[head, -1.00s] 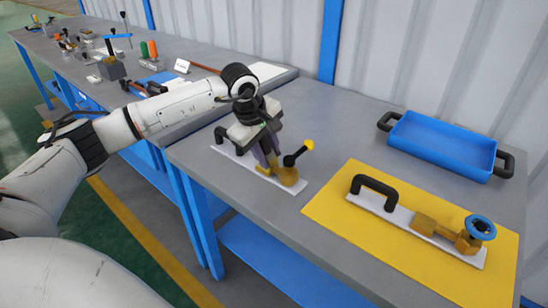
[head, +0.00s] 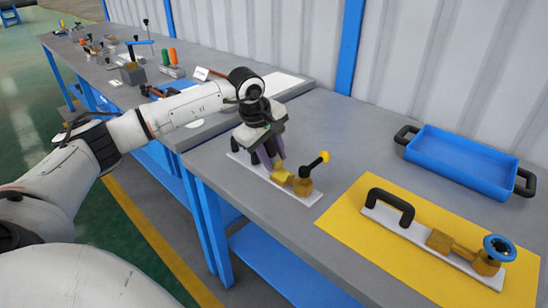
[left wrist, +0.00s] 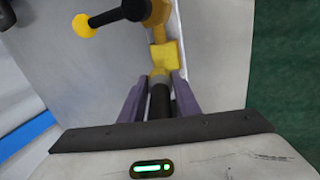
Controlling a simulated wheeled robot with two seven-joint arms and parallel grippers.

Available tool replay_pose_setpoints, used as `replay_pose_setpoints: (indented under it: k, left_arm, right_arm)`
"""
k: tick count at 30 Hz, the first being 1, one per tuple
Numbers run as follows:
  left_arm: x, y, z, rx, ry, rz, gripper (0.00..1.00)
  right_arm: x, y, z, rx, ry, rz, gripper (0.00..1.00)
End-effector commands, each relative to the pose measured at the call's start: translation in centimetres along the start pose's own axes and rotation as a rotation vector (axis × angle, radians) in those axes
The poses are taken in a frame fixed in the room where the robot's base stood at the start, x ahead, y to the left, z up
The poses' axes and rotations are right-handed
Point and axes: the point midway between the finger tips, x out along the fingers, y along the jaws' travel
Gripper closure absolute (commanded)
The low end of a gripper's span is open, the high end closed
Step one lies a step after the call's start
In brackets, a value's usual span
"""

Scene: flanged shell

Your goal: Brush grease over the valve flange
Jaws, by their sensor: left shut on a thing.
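A brass valve (head: 302,186) with a black lever ending in a yellow knob (head: 324,156) sits on a white plate (head: 245,170) on the near bench. Its block-shaped flange (head: 283,173) looks brighter yellow than the rest; it also shows in the left wrist view (left wrist: 165,56). My left gripper (head: 268,155) points down over the plate, beside the flange. Its purple fingers are shut on a dark-handled brush (left wrist: 160,100), whose paler end reaches the flange; I cannot tell whether it touches. My right gripper is not in view.
A second brass valve with a blue handwheel (head: 499,248) and black handle lies on a yellow mat (head: 350,222) at right. A blue tray (head: 462,158) stands behind it. A farther bench at left holds tools and small items. Bench between tray and gripper is clear.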

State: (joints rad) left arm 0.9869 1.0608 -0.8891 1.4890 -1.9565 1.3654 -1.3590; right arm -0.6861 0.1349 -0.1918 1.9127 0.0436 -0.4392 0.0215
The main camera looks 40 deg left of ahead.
Motion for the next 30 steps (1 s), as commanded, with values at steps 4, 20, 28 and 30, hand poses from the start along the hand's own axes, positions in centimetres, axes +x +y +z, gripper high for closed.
replay_pose_setpoints:
  k: [4,20,28,30]
  left_arm:
    - [-1.6,0.7,0.0,0.000,0.000,0.003,0.93]
    - [-5.5,2.0,-0.1,0.000,0.000,0.001,0.93]
    - [-5.6,2.1,-0.1,0.000,0.000,0.002,0.93]
    - [-5.9,2.2,-0.1,0.000,0.000,0.002,0.93]
  right_arm:
    - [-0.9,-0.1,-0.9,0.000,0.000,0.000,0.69]
    - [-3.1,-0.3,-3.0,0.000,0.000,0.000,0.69]
    - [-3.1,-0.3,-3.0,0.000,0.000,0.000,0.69]
    - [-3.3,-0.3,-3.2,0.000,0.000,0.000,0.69]
